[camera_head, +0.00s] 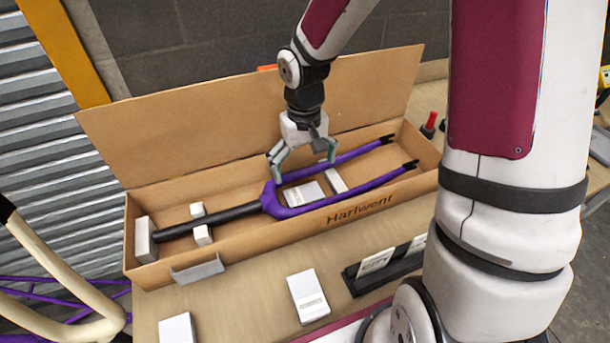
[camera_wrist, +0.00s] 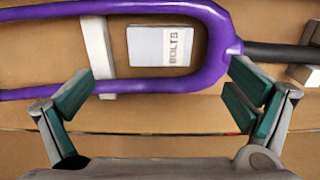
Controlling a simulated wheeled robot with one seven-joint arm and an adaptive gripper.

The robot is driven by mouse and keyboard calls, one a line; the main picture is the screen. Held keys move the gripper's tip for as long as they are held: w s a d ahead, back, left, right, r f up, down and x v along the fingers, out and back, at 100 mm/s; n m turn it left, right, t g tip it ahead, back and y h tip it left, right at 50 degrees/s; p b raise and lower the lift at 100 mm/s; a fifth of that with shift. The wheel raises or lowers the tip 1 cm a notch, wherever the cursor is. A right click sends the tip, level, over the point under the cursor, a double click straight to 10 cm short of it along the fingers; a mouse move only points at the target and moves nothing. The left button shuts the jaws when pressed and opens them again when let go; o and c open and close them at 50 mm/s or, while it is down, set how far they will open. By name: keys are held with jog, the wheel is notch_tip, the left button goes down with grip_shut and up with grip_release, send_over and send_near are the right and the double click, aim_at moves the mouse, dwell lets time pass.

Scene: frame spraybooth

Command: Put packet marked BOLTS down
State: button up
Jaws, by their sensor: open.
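The white packet marked BOLTS (camera_wrist: 158,46) lies flat in the long open cardboard box (camera_head: 253,238), between the two legs of a purple fork (camera_wrist: 213,60). The packet also shows in the head view (camera_head: 304,194). The fork (camera_head: 340,162) has a black steerer tube pointing left. My gripper (camera_head: 300,172) is over the box above the packet, with its fingers spread and nothing between them. In the wrist view my gripper (camera_wrist: 160,98) shows its teal-padded fingers wide apart, the packet lying beyond them.
White blocks (camera_head: 202,224) sit under the fork in the box. A white packet (camera_head: 308,296) and another (camera_head: 177,328) lie on the bench in front. A black rack (camera_head: 388,266) holds white cards. The box's raised lid (camera_head: 230,125) stands behind.

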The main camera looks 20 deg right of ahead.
notch_tip(320, 180, up, 9)
jog(key=s+r+t, duration=0.2)
jog(key=s+r, duration=0.4)
jog(key=s, duration=0.4)
jog(key=s+r+t, duration=0.3)
jog(key=s+r, duration=0.4)
jog(key=s, duration=0.2)
jog(key=shift+s+r, duration=0.3)
jog(key=shift+s, duration=0.05)
